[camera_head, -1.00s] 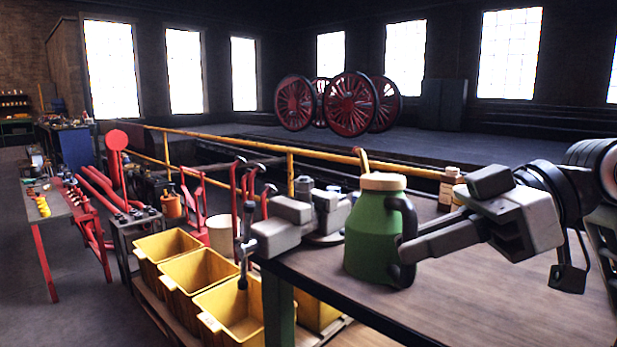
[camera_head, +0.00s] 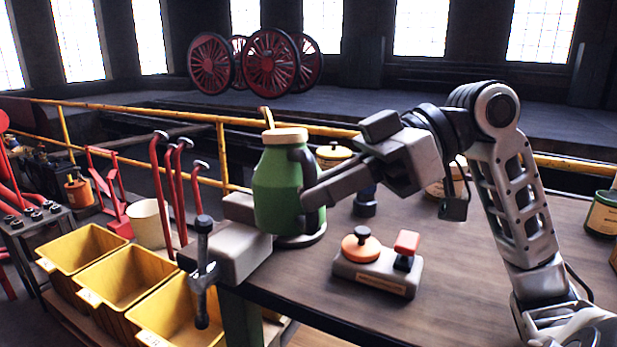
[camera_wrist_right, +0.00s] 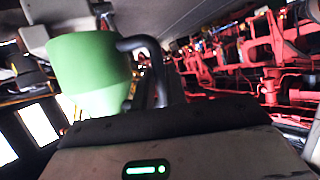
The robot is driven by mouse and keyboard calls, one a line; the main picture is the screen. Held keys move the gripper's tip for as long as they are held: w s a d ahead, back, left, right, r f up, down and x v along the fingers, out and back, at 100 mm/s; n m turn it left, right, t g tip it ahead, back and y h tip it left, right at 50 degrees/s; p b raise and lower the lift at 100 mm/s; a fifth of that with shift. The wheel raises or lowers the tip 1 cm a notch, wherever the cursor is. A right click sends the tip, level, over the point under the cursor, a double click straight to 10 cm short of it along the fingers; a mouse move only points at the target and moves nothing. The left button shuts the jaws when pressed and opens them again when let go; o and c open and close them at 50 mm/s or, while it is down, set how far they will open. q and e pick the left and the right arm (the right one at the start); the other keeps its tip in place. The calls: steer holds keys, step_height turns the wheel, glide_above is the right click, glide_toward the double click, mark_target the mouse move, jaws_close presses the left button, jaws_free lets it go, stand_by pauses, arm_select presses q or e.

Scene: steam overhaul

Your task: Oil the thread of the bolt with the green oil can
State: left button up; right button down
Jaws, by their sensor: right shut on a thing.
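The green oil can (camera_head: 277,190) has a cream lid, a tan spout and a dark handle. My right gripper (camera_head: 308,200) is shut on the handle and holds the can upright in the head view. The can also shows in the right wrist view (camera_wrist_right: 88,65), tilted by that camera's angle. A grey bench vise (camera_head: 228,248) sits at the table corner. The can overlaps the vise in the head view and hides part of it; I cannot tell the gap between them. I cannot make out the bolt or its thread. My left gripper is not in view.
A grey stand with an orange knob and a red block (camera_head: 376,268) sits on the wooden table (camera_head: 460,285). Pots and tins stand behind my right arm. Yellow bins (camera_head: 125,277) stand left of the table. A yellow rail (camera_head: 350,133) runs behind it.

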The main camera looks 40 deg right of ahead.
steer(key=shift+s+r+m+p, duration=0.2)
steer(key=shift+r+m+p, duration=0.1)
steer(key=shift+r+p, duration=0.5)
arm_select(q)
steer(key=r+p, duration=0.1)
steer(key=p, duration=0.1)
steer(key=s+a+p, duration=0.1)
steer(key=p, duration=0.2)
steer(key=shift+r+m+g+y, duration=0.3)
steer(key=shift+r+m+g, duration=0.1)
arm_select(e)
step_height(320, 180, up, 2)
steer(key=shift+w+r+m+g+y, duration=0.15)
steer(key=shift+m+g+y, duration=0.15)
steer(key=shift+m+g, duration=0.75)
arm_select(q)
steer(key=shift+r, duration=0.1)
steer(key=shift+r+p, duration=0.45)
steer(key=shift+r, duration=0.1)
arm_select(e)
steer(key=shift+d+r, duration=0.25)
steer(key=shift+r, duration=0.1)
arm_select(q)
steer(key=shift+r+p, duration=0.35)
steer(key=shift+p, duration=0.05)
arm_select(e)
steer(key=shift+r, duration=0.25)
